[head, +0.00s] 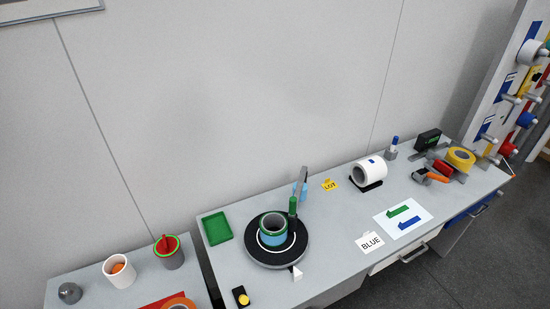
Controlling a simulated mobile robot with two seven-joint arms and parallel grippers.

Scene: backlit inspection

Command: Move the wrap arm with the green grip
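The green grip (293,206) stands upright at the back right edge of a black round turntable (293,257). A grey arm (303,174) rises behind it, with a light blue part (300,190) beside it. How these parts join is too small to tell. A green and teal ring or roll (273,238) sits in the middle of the turntable, inside a white circle. Neither of my grippers is in view.
A green tray (217,227) lies left of the turntable. A small white wedge (296,273) and a black block with a yellow button (241,297) are in front.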

